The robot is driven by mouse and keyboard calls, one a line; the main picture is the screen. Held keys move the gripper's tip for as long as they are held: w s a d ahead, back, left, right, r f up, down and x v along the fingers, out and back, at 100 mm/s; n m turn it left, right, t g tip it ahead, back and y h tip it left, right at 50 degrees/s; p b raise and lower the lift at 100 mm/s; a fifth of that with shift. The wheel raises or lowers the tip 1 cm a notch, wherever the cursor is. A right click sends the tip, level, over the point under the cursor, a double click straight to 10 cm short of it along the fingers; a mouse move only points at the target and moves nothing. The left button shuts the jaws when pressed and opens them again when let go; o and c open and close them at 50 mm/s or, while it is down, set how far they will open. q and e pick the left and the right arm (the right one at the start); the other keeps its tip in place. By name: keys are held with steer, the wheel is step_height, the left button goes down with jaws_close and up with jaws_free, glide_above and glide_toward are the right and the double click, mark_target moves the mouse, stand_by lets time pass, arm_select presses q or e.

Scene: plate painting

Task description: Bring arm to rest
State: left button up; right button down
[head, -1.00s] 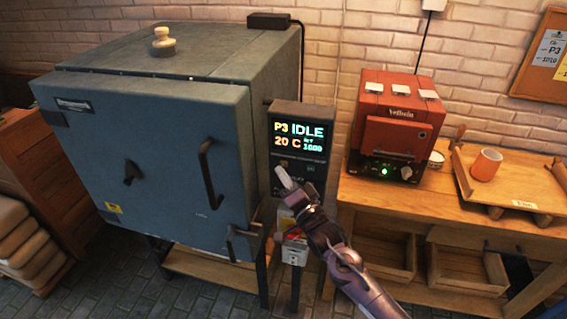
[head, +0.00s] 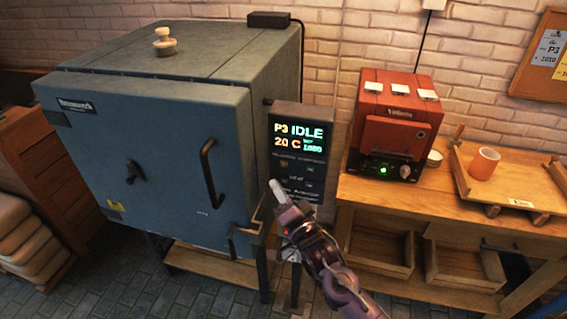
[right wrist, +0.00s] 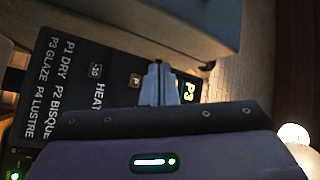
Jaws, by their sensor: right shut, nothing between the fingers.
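My right gripper (head: 277,190) is shut and empty in the head view. Its pale fingertips are in front of the lower part of the kiln's control panel (head: 299,143), apart from or touching it, I cannot tell. The panel display reads P3, IDLE, 20 C and 1000. In the right wrist view the shut fingers (right wrist: 158,85) show against the panel (right wrist: 100,75), which lists P1 DRY, P2 BISQUE, P3 GLAZE and P4 LUSTRE. My left gripper is not in view.
The blue-grey kiln (head: 150,135) stands left with its door shut. A wooden bench (head: 400,205) at right bears a red box-shaped device (head: 395,125) with a green light and a tray (head: 510,196) with an orange cup (head: 484,163). Floor is open in front.

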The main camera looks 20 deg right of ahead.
stand_by(0.6)
steer(key=s+d+f+n+g+h+b, duration=0.1)
steer(key=s+f+n+g+b, duration=0.2)
steer(key=f, duration=1.1)
steer(key=s+d+f+n+g+h, duration=0.1)
steer(key=s+d+f+g, duration=0.15)
steer(key=s+f, duration=0.75)
steer(key=d+f+n+g+h+b, duration=0.15)
steer(key=f+g, duration=0.25)
steer(key=f, duration=1.4)
steer(key=s+f+n+g+b, duration=0.1)
steer(key=s+f+n+g, duration=0.1)
steer(key=s+f, duration=0.5)
steer(key=s+f+n+g+b, duration=0.1)
steer(key=s+f+g, duration=0.3)
steer(key=s, duration=1.2)
steer(key=s+f+n+g+b, duration=0.2)
steer(key=s+f+n+g, duration=0.1)
steer(key=s+f, duration=0.8)
steer(key=shift+s+d+f+n+g, duration=0.25)
steer(key=shift+d+f+n+g, duration=0.1)
steer(key=shift+d+f, duration=0.1)
